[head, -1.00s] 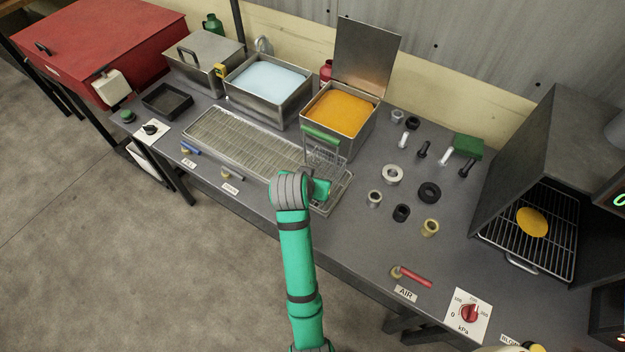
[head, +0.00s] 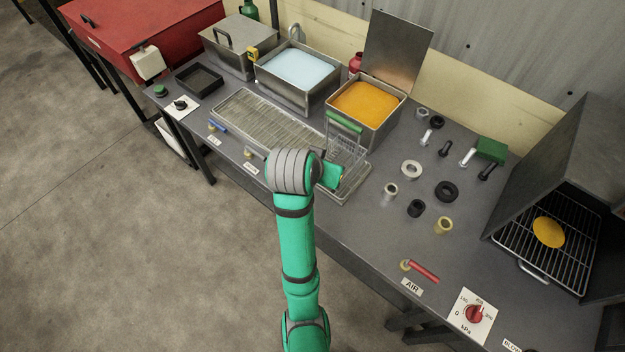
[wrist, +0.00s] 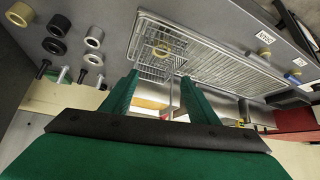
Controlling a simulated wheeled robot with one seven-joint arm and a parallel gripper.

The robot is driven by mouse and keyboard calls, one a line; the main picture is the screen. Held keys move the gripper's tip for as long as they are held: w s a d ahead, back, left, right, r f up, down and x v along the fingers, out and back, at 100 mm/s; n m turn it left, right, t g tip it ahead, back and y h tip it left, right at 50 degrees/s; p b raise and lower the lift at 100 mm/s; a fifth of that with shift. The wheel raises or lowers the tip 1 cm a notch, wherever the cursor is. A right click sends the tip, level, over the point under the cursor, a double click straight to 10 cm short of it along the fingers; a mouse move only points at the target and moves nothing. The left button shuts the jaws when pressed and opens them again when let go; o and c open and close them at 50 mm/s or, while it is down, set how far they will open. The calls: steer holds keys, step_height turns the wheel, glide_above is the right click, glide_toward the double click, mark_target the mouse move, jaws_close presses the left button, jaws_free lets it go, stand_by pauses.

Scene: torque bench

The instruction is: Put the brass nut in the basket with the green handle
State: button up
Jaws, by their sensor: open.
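The basket is a wire mesh box (head: 352,152) with a green handle (head: 344,121), standing at the right end of the long wire rack in front of the orange bath. My gripper (wrist: 158,78) is open, with its two green fingers apart, over the basket's near side. Another brass ring (head: 443,226) lies on the bench to the right.
Several black and steel rings and bolts lie right of the basket, including a black ring (head: 446,190). The orange bath (head: 364,103) with its raised lid stands behind. A red lever (head: 424,271) lies near the front edge. An oven rack (head: 546,250) is at far right.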

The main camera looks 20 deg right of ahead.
steer(key=s+f+n, duration=0.1)
steer(key=f, duration=0.2)
steer(key=s+a+f+n+t, duration=0.1)
steer(key=f, duration=0.2)
steer(key=s+a+f+n+t, duration=0.1)
steer(key=f, duration=0.2)
steer(key=shift+a+f, duration=0.2)
steer(key=shift+a, duration=0.05)
steer(key=s+a+f+n+t+y, duration=0.25)
steer(key=s+a, duration=0.25)
steer(key=s, duration=0.4)
steer(key=s+a+f+n+t+y, duration=0.1)
steer(key=s+a+f+n+t, duration=0.15)
steer(key=s+a, duration=0.45)
steer(key=s+r+t, duration=0.1)
steer(key=s+r, duration=0.2)
steer(key=s, duration=0.3)
steer(key=s+r+t+y, duration=0.1)
steer(key=s+r, duration=0.2)
steer(key=s, duration=0.4)
steer(key=shift+s+a, duration=0.15)
steer(key=shift+a, duration=0.15)
